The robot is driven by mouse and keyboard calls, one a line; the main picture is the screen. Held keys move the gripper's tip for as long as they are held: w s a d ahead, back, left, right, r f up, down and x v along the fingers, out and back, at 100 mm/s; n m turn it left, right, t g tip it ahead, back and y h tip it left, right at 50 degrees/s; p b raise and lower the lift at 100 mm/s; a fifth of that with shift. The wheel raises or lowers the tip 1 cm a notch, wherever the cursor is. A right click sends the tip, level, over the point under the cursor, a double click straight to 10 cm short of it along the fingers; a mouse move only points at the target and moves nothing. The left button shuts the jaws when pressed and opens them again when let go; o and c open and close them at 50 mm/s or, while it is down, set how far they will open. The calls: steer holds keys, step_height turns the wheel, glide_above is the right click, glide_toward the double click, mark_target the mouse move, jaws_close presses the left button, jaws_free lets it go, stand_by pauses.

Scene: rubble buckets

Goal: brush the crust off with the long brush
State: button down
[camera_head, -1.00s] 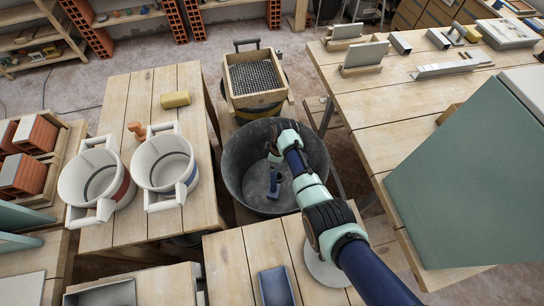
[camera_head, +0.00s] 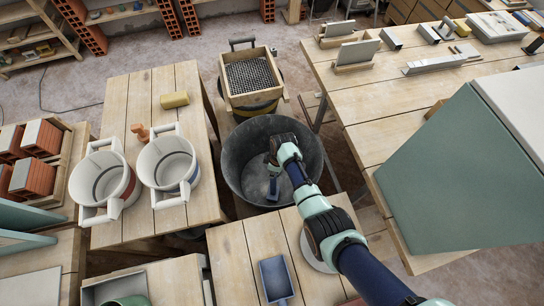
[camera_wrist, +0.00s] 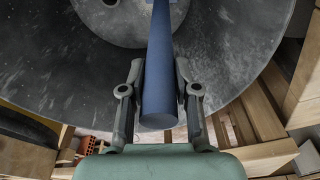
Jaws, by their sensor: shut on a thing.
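My gripper (camera_head: 272,160) is inside the mouth of a dark grey tub (camera_head: 232,165). It is shut on a blue rod-like handle, which I take for the long brush (camera_head: 273,187). In the wrist view the handle (camera_wrist: 160,85) runs between both fingers of my gripper (camera_wrist: 158,92) and points down into the tub (camera_wrist: 225,50). The brush's bristle end is hidden, so I cannot tell whether it touches the tub. The tub's inside wall shows pale grey, dusty marks. I cannot clearly make out a crust.
Two white buckets (camera_head: 105,192) and (camera_head: 152,163) stand on the left table beside a yellow sponge-like block (camera_head: 174,100). A sieve box (camera_head: 273,103) stands behind the tub. A blue scoop (camera_head: 276,281) lies on the front table. A large green panel (camera_head: 455,185) blocks the right.

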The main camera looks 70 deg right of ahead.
steer(key=shift+f, duration=0.1)
steer(key=shift+w+d+f+b, duration=0.1)
steer(key=shift+w+d+b, duration=0.5)
steer(key=shift+d+b, duration=0.5)
steer(key=shift+w+d+f+b, duration=0.1)
steer(key=shift+w+d+b, duration=0.55)
steer(key=shift+b, duration=0.8)
steer(key=shift+s, duration=0.1)
